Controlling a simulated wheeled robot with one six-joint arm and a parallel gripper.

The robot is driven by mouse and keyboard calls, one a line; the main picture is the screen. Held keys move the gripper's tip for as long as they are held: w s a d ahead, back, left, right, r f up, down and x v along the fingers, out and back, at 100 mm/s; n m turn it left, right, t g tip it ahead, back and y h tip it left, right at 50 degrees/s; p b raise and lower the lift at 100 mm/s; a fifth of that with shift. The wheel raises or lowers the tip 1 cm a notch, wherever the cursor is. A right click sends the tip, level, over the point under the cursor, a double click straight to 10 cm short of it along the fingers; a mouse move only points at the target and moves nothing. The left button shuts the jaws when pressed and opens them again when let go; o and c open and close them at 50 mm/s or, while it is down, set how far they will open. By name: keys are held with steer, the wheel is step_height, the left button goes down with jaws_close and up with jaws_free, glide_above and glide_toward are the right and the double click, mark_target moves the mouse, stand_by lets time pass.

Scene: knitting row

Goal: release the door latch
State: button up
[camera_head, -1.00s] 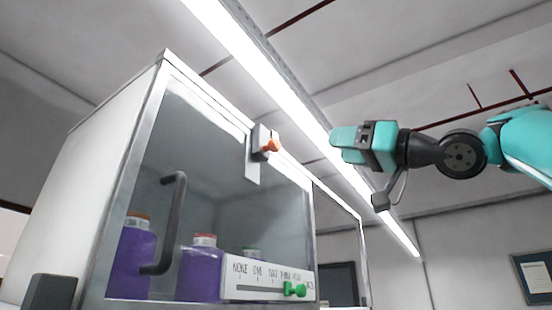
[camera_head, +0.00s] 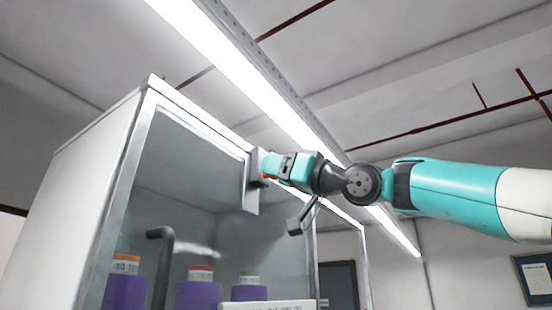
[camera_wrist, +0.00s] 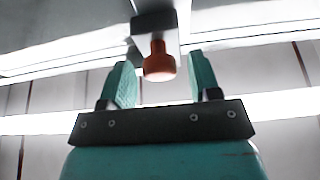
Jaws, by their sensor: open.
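The door latch is an orange knob (camera_wrist: 159,62) on a grey mount (camera_wrist: 154,22) at the top of the glass door. In the wrist view the knob sits between the two teal fingertips of my gripper (camera_wrist: 160,80), with a gap on both sides. My gripper is open. In the head view my gripper (camera_head: 269,165) is at the latch mount (camera_head: 256,167) and hides most of the knob, with only a little orange showing. The glass door (camera_head: 190,180) stands shut in its cabinet frame.
A dark curved door handle (camera_head: 163,262) stands out from the glass at lower left. Purple bottles (camera_head: 198,293) stand behind the glass. A white label panel (camera_head: 268,306) is at the bottom edge. A bright ceiling lamp (camera_head: 240,75) runs overhead. The room right of the cabinet is open.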

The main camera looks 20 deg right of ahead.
mark_target(258, 186)
steer(key=shift+w+a+r, duration=0.2)
steer(key=shift+w+a, duration=0.15)
steer(key=shift+w, duration=0.1)
steer(key=c, duration=1)
step_height(258, 186, down, 4)
steer(key=b, duration=0.4)
steer(key=shift+w+f, duration=0.1)
steer(key=o, duration=1)
